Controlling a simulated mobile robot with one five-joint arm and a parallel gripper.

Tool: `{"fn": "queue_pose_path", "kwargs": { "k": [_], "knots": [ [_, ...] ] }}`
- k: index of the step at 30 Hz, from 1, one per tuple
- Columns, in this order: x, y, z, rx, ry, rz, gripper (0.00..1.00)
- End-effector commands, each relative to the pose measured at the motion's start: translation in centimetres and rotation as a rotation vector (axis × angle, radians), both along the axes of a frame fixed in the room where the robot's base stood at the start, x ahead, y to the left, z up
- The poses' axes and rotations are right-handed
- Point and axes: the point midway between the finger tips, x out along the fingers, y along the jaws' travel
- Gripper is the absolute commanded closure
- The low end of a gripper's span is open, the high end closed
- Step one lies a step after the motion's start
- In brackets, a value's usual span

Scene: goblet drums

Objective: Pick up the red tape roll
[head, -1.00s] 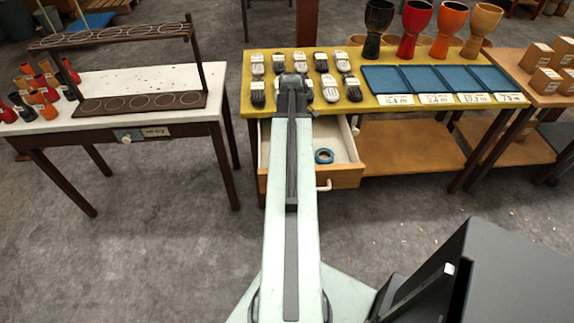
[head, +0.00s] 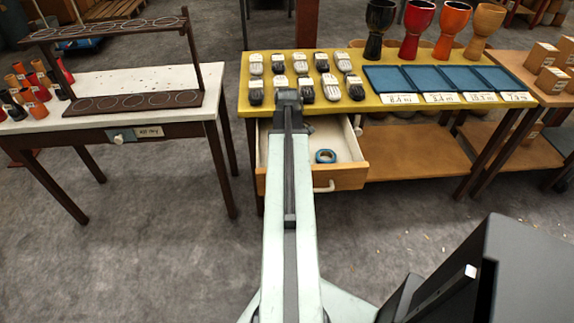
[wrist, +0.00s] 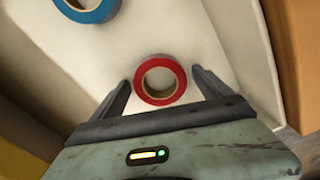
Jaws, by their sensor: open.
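The red tape roll (wrist: 160,80) lies flat on the pale floor of the open drawer (head: 343,178). In the wrist view it sits between the tips of my gripper (wrist: 161,84), whose two dark fingers are spread open on its left and right. The fingers do not appear closed on it, and I cannot tell how far above the drawer floor they are. A blue tape roll (wrist: 88,8) lies in the same drawer, at the upper left of the wrist view. My arm hides the red roll in the head view.
The drawer hangs under a yellow table (head: 400,112) holding several wrapped bundles (head: 302,68), blue trays (head: 480,78) and goblet drums (head: 418,28). A white table (head: 140,85) with a dark rack (head: 110,65) stands at left.

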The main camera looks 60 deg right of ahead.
Motion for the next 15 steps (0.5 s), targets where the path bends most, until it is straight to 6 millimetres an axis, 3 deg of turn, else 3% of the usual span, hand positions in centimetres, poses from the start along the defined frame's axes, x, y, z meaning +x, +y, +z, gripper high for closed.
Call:
{"fn": "queue_pose_path", "kwargs": {
  "k": [2,6,9,15],
  "knots": [
    [0.01,0.0,0.13,0.0,0.0,0.0,0.17],
    [0.02,0.01,0.14,0.0,0.0,0.001,0.56],
    [0.03,0.02,0.14,0.0,0.0,0.001,0.79],
    [0.04,0.03,0.2,0.0,0.0,0.001,0.79]
  ]
}}
